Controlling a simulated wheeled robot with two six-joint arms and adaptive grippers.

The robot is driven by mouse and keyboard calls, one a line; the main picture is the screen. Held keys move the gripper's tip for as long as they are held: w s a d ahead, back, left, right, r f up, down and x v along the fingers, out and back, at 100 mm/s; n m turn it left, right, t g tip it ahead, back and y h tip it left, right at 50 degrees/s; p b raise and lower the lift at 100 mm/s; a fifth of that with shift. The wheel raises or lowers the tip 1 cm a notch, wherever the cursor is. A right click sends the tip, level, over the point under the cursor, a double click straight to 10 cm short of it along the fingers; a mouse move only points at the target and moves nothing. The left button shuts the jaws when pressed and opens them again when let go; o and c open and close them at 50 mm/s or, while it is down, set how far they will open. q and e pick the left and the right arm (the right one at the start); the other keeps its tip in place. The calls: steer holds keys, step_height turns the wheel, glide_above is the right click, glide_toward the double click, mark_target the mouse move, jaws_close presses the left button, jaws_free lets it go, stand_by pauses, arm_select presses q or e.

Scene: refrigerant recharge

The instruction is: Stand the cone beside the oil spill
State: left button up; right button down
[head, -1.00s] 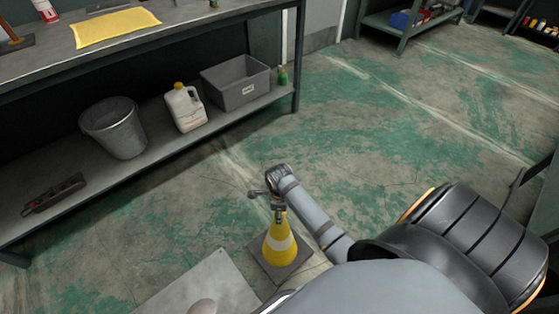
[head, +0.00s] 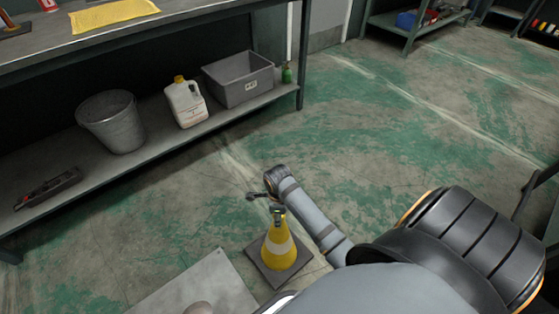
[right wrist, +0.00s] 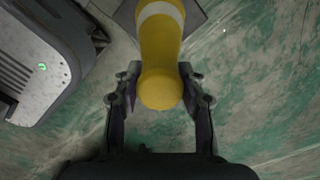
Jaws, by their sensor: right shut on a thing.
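The yellow cone (head: 273,256) with a white band and a dark square base stands upright at the bottom middle of the head view. I cannot tell whether its base touches the floor. My right gripper (head: 277,212) is shut on the cone's top. In the right wrist view the cone (right wrist: 161,48) lies between the two fingers of the right gripper (right wrist: 160,78), with its rounded tip toward the palm. My left gripper is not in view. I cannot make out an oil spill in either view.
A workbench with a lower shelf stands at the left, holding a metal bucket (head: 113,122), a white jug (head: 186,104), a grey bin (head: 239,79) and a small green bottle (head: 287,73). The worn green floor (head: 400,130) is open ahead and right.

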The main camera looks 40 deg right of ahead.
steer(key=shift+d, duration=0.25)
steer(key=c, duration=0.9)
jaws_free()
steer(key=shift+s, duration=0.15)
steer(key=shift+o, duration=0.6)
steer(key=shift+d, duration=0.1)
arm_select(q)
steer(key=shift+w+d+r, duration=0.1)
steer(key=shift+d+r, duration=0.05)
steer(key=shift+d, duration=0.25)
arm_select(e)
steer(key=shift+d, duration=0.15)
steer(key=shift+r, duration=0.3)
step_height(320, 180, up, 6)
steer(key=p, duration=0.3)
steer(key=shift+d+r, duration=0.1)
steer(key=shift+r, duration=0.05)
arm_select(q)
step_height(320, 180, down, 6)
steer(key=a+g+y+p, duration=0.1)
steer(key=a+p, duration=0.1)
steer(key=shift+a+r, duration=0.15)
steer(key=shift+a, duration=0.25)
arm_select(e)
step_height(320, 180, up, 5)
steer(key=shift+s+r, duration=0.1)
